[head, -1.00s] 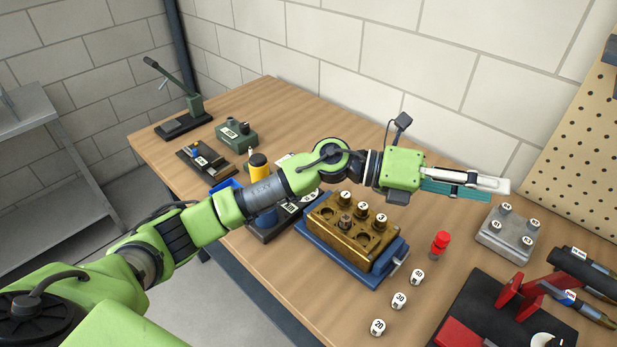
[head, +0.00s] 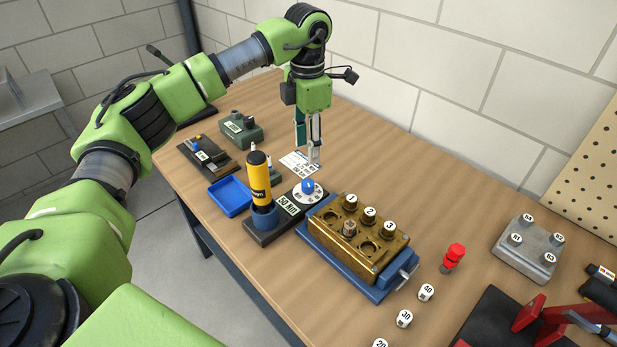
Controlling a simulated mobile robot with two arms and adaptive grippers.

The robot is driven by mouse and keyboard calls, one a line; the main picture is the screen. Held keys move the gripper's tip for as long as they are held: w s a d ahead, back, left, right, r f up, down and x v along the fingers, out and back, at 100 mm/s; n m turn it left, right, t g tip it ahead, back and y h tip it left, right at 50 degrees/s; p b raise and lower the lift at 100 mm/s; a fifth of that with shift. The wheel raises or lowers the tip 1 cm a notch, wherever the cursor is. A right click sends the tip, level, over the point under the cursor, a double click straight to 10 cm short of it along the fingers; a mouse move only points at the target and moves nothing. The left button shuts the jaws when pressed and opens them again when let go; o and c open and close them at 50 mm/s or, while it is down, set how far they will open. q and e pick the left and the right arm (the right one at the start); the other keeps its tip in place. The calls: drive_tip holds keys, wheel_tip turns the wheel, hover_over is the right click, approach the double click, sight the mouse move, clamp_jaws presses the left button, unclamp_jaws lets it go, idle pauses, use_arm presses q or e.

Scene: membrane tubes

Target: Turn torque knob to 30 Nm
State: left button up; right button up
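The torque knob is a blue knob (head: 308,186) on a round white dial (head: 311,196). It sits at the back right end of a dark base with a plate reading "50 Nm" (head: 287,205). A yellow and black tool (head: 259,180) stands upright in a blue cup at the front left of this base. My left gripper (head: 308,152) points down, above and behind the knob and apart from it, with nothing seen in its fingers. The fingers overlap from this angle, so their opening is unclear. The dial's small markings are too small to read. My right gripper is out of view.
A brass block on a blue base (head: 318,238) stands right of the knob. A blue tray (head: 230,196) lies to the left and a printed card (head: 297,167) behind. A red-capped tube (head: 453,257) and numbered white pieces (head: 426,292) stand to the right.

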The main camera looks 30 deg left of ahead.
sight(308, 183)
use_arm(q)
wheel_tip(308, 183, down, 11)
drive_tip(key=shift+f+p, duration=0.1)
drive_tip(key=shift+p, duration=1)
drive_tip(key=c, duration=1.1)
